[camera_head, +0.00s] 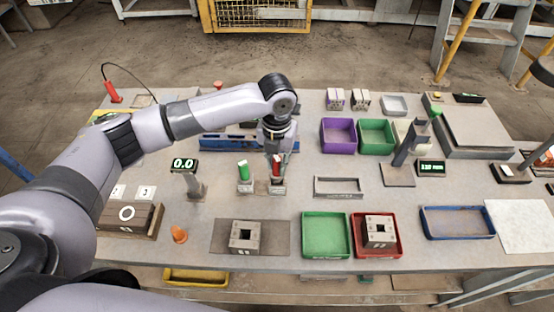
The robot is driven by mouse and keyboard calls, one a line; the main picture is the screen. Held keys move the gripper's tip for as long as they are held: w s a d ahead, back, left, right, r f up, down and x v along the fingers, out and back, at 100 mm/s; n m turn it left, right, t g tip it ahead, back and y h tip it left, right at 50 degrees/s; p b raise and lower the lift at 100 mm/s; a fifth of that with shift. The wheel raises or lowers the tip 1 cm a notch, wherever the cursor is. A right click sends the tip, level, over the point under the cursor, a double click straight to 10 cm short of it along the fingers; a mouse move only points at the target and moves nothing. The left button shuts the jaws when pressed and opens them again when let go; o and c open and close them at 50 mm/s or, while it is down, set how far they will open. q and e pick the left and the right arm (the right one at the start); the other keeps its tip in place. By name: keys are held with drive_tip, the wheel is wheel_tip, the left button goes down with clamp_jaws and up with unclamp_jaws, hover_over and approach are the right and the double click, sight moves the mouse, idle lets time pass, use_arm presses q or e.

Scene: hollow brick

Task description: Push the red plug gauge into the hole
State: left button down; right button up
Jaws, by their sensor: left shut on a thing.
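My left gripper (277,157) reaches down over the middle of the table, shut on the red plug gauge (276,169). The red plug gauge is upright, at a small stand (277,187); I cannot tell if it still rests in it. A green plug gauge (243,170) stands upright in a similar stand just left. A grey hollow brick (244,236) with a square hole lies on a dark mat (281,238) in front. Another hollow brick (379,231) sits in a red tray (398,253). My right gripper is not in view.
A green tray (326,235) lies between the mat and red tray. A display post (185,168) reading 0.0 stands left of the gauges. An empty grey frame (338,187) is to their right. Purple (338,136) and green (376,135) bins stand behind.

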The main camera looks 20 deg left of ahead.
use_arm(q)
drive_tip(key=shift+f+b, duration=0.45)
drive_tip(key=shift+f, duration=0.7)
drive_tip(key=c, duration=1.3)
unclamp_jaws()
drive_tip(key=shift+c, duration=0.2)
wheel_tip(320, 180, up, 12)
drive_tip(key=shift+r, duration=0.1)
